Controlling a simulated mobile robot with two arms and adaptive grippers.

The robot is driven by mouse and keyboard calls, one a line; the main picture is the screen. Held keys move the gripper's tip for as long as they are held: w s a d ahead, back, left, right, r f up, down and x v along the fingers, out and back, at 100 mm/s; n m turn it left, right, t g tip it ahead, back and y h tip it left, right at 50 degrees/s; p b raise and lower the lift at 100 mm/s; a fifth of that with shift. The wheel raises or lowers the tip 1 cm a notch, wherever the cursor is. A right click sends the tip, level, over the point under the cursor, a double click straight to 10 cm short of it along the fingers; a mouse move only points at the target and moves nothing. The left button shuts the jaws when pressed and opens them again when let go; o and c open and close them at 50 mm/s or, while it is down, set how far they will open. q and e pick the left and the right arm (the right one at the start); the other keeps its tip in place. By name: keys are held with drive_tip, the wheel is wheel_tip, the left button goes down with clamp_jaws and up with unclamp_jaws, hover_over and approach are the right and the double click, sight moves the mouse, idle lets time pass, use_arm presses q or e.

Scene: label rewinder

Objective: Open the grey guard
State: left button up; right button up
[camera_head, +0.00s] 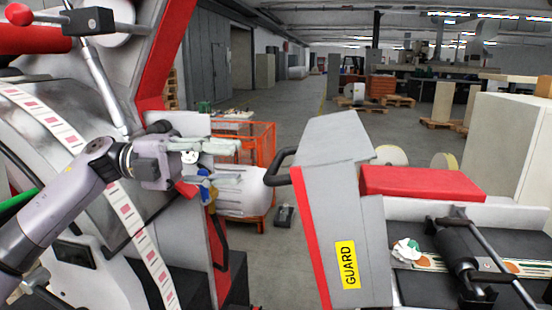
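The grey guard (322,190) stands right of centre, a tall upright panel with a red strip along its left edge and a yellow label reading GUARD. Its black handle (278,168) sticks out from its upper left edge. My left gripper (236,146) is left of the handle, pointing right towards it, with a clear space between them. It is not touching the guard. My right gripper is not in view.
A grey and red machine (170,60) with a label strip (128,215) fills the left side. A red box (420,183) and black rollers (460,258) are behind and right of the guard. An orange cage (262,143) stands on the floor behind. Open floor shows between machine and guard.

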sight(277, 160)
use_arm(q)
drive_tip(key=p+x, duration=0.2)
drive_tip(key=x, duration=0.6)
drive_tip(key=shift+s+d+p, duration=0.1)
drive_tip(key=shift+d+p, duration=0.2)
drive_tip(key=shift+d, duration=0.1)
drive_tip(key=shift+c, duration=0.5)
clamp_jaws()
